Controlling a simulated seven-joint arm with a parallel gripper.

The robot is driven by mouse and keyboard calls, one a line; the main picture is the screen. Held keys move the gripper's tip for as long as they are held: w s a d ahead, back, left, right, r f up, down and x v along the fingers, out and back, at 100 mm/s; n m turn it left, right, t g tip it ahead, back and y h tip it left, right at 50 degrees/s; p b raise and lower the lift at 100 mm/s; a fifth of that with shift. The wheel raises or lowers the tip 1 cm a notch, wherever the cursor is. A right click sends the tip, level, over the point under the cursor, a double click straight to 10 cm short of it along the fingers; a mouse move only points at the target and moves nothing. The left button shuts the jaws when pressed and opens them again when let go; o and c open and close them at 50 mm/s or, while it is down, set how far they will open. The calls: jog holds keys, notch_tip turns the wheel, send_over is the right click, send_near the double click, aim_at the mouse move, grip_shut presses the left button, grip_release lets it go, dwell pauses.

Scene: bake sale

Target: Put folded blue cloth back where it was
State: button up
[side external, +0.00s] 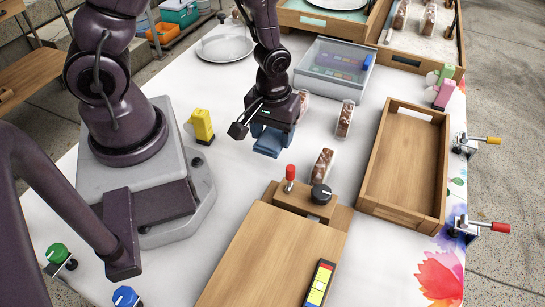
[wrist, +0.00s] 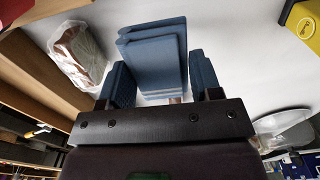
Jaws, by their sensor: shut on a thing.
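The folded blue cloth (side external: 268,142) is under my gripper (side external: 268,122), near the middle of the white-covered table. In the wrist view the cloth (wrist: 155,52) shows as a stacked blue block between the two fingers of my gripper (wrist: 165,85). The gripper is shut on it. Blue pads or cloth parts show at both fingers; I cannot tell which. Whether the cloth touches the table is unclear.
Wrapped brown bars (side external: 322,165) stand right of and in front of the gripper. A clear-lidded box (side external: 335,68) is behind. An empty wooden tray (side external: 405,155) lies right, a wooden board (side external: 270,255) in front, a yellow object (side external: 202,124) left. White cloth is free around the gripper's left.

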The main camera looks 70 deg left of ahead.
aim_at(273, 163)
jog(key=shift+f, duration=3.25)
jog(key=o, duration=0.9)
jog(key=shift+f, duration=0.1)
notch_tip(273, 163, up, 12)
jog(key=shift+r, duration=0.15)
jog(key=s+r+m+t, duration=0.2)
jog(key=s+r+m, duration=0.1)
jog(key=r, duration=0.8)
jog(key=s+r+m+t, duration=0.2)
jog(key=r+m, duration=0.4)
jog(key=r, duration=0.5)
jog(key=shift+s+t, duration=0.4)
jog(key=shift+t, duration=0.4)
